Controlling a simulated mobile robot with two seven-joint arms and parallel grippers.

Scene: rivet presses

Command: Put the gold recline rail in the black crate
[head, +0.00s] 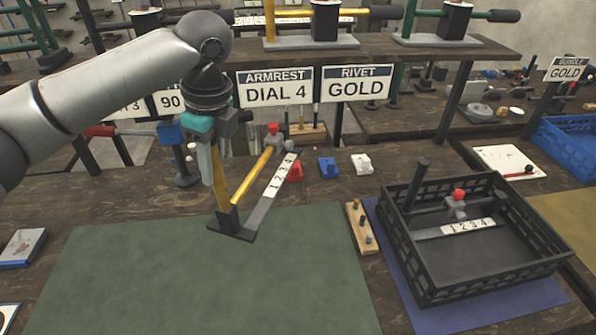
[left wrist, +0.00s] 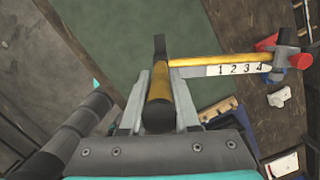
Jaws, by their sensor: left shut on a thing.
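The gold recline rail (head: 252,175) has a gold upright, a gold bar, a plate marked 1 2 3 4, a black foot and a red knob. My left gripper (head: 212,158) is shut on its gold upright and holds it over the far edge of the green mat. In the left wrist view, the upright (left wrist: 160,85) sits between the fingers, and the bar and red knob reach right. The black crate (head: 495,287) stands to the right, apart from the rail. A dark rail (head: 468,228) with a similar plate and red knob lies inside it. My right gripper is out of view.
A wooden block with pegs (head: 361,228) stands between the green mat (head: 210,270) and the crate. Small red, blue and white fixtures line the bench behind. Signs and a raised shelf (head: 370,48) stand farther back. A blue crate (head: 568,150) is at the far right.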

